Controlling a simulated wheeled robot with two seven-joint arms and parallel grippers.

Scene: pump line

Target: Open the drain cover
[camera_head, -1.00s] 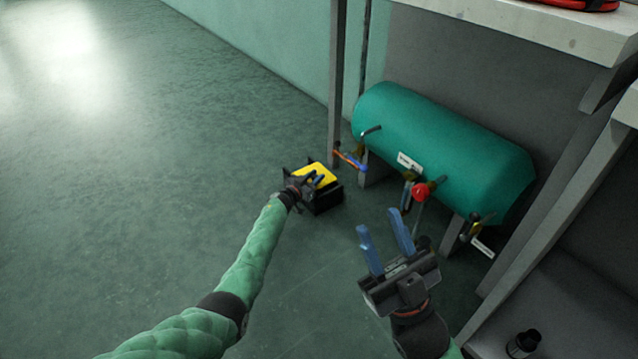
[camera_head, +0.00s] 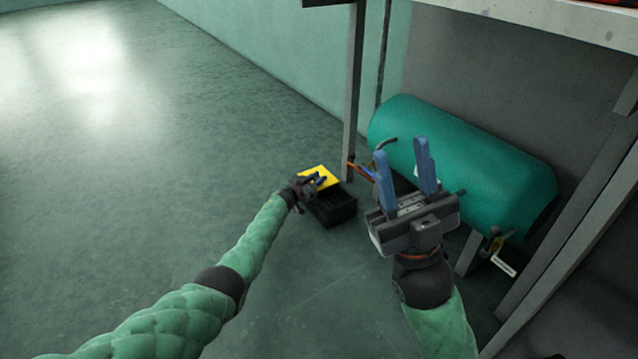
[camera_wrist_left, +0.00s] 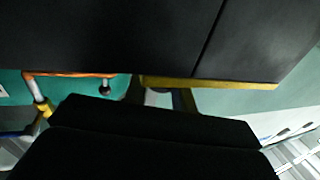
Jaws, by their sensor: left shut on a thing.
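The yellow drain cover (camera_head: 321,171) is at the far left side of a black open-topped drain box (camera_head: 336,208) on the floor in the head view. The box's dark interior shows beside the cover. My left gripper (camera_head: 317,181) is at the cover and shut on it; its hand hides part of the cover and the exact grip. In the left wrist view a dark panel with a yellow edge (camera_wrist_left: 215,84) fills the top, and black shapes fill the bottom. My right gripper (camera_head: 401,147) is open and empty, its blue fingers apart, in front of the tank.
A green tank (camera_head: 480,160) lies on supports to the right, with valves and an orange and blue handle (camera_head: 361,171) near its left end. A grey post (camera_head: 353,100) stands behind the box. The floor to the left is clear.

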